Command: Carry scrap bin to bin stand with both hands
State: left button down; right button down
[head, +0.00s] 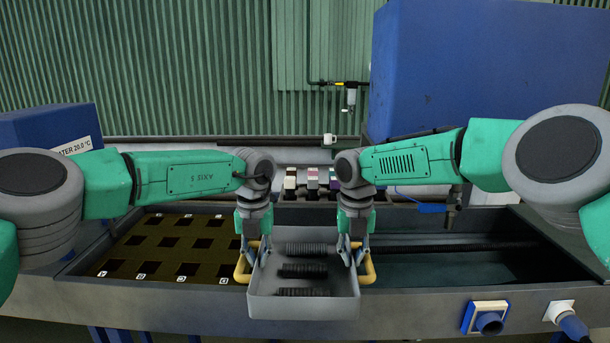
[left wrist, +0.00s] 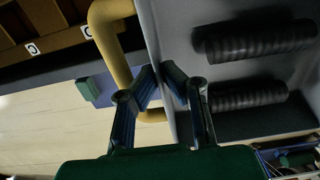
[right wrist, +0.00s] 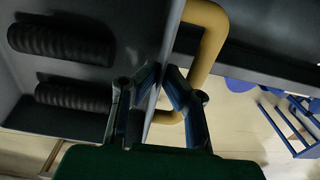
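The scrap bin (head: 304,306) is an open grey box with a yellow handle at each side and several dark ribbed hose pieces inside. It is level at the front edge of the bench, in the middle of the head view. My left gripper (head: 252,256) has its fingers on both sides of the bin's left wall, beside the yellow handle (left wrist: 110,50). My right gripper (head: 354,257) pinches the right wall the same way, beside the other handle (right wrist: 212,50). Both look closed on the wall. I cannot make out the bin stand for certain.
The bench holds a tray with square pockets (head: 165,245) at left and a dark basin (head: 440,270) at right. Blue connectors (head: 487,318) stick out of the bench front at right. A blue frame (right wrist: 285,125) stands low on the pale floor in the right wrist view.

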pick_arm(q)
jog(key=shift+r, duration=0.1)
pick_arm(e)
jog(key=shift+r, duration=0.15)
